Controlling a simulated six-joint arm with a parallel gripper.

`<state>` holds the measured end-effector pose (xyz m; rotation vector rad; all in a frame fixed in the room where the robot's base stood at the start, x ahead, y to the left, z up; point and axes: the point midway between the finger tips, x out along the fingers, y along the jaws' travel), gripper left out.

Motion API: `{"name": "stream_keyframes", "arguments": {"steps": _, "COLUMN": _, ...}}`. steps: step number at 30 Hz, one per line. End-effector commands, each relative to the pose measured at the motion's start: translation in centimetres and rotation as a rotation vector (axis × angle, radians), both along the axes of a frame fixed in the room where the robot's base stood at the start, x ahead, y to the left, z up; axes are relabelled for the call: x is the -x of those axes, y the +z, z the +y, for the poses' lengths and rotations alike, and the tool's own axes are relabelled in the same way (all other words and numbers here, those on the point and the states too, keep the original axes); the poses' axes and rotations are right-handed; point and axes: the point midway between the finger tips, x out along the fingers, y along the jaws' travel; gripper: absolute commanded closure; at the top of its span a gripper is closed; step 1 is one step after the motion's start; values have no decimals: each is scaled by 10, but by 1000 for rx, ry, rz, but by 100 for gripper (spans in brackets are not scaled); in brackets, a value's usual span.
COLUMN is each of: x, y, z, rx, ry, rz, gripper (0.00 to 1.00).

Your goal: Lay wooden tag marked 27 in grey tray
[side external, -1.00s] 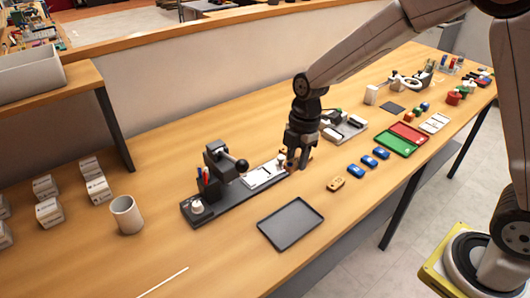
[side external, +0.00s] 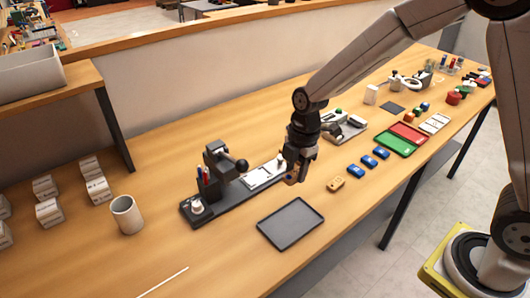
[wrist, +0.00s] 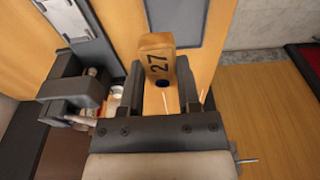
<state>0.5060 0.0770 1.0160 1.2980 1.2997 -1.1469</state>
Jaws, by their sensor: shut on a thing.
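My gripper (side external: 292,174) is shut on a wooden tag (wrist: 158,60). The tag's black 27 faces the wrist camera, and a dark round spot shows near its lower end. In the side view the tag is small and partly hidden by the fingers, at the right end of the dark marking fixture. The grey tray (side external: 290,224) lies flat and empty on the table, in front of my gripper. Part of the tray shows beyond the tag in the wrist view (wrist: 180,22).
Another wooden tag (side external: 335,184) lies right of the tray, with several blue tags (side external: 368,161) behind it. The dark fixture (side external: 225,201) with a ball-ended lever stands left of my gripper. A cup (side external: 126,215) stands farther left. Green (side external: 396,144) and red trays lie right.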

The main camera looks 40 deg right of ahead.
Motion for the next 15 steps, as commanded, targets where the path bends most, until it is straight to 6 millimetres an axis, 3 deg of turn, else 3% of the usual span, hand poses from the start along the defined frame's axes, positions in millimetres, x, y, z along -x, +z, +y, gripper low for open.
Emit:
{"name": "stream_keyframes", "arguments": {"steps": 6, "x": 20, "y": -32, "z": 21, "rx": 2, "ry": 1, "rz": 4, "gripper": 100}}
{"name": "stream_keyframes", "arguments": {"steps": 15, "x": 26, "y": -43, "z": 26, "rx": 2, "ry": -2, "rz": 0, "gripper": 100}}
